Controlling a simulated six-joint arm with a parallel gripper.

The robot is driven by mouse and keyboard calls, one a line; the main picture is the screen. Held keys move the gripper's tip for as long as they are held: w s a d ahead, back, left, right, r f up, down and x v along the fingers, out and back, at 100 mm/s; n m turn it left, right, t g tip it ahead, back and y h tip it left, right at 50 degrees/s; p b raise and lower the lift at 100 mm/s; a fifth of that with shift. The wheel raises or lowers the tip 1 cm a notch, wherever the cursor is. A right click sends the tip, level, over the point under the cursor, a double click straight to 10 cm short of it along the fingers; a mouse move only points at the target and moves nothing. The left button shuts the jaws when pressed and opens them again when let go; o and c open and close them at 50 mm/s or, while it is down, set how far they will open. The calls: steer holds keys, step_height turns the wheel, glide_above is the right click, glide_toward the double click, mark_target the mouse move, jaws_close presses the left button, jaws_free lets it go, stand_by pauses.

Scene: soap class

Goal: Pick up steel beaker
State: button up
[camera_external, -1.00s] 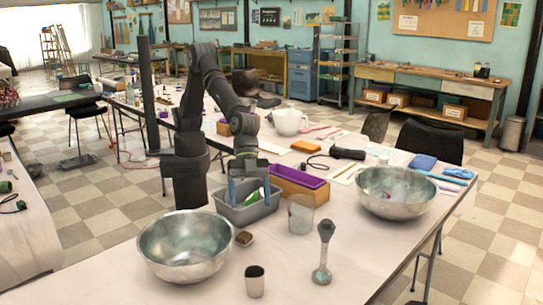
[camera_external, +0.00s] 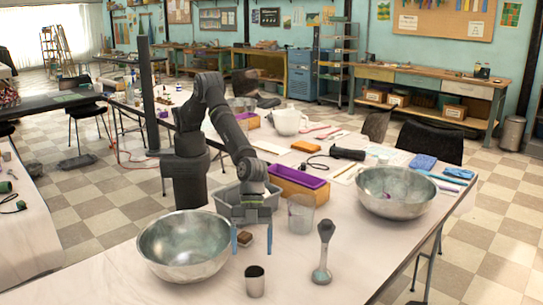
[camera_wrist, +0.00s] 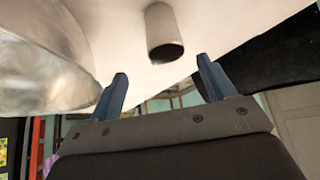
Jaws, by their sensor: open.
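The steel beaker (camera_external: 255,281) is a small metal cup standing upright near the front edge of the white table. It also shows in the wrist view (camera_wrist: 163,31), beyond and between my fingertips. My gripper (camera_external: 253,242) is open and empty, its blue fingers pointing down just behind the beaker and above the table. In the wrist view my two fingers (camera_wrist: 163,80) are spread wide, with the beaker apart from them.
A large metal bowl (camera_external: 184,246) stands close left of the beaker. A steel stand-like tool (camera_external: 322,262) and a clear cup (camera_external: 301,214) are to the right. A small brown block (camera_external: 245,237) lies by my fingers. A second bowl (camera_external: 396,193) is farther right.

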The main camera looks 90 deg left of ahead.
mark_target(255, 289)
steer(key=shift+w+x, duration=0.15)
steer(key=shift+x, duration=1.95)
steer(key=shift+w+x, duration=0.2)
steer(key=shift+x, duration=1.9)
steer(key=shift+d, duration=0.1)
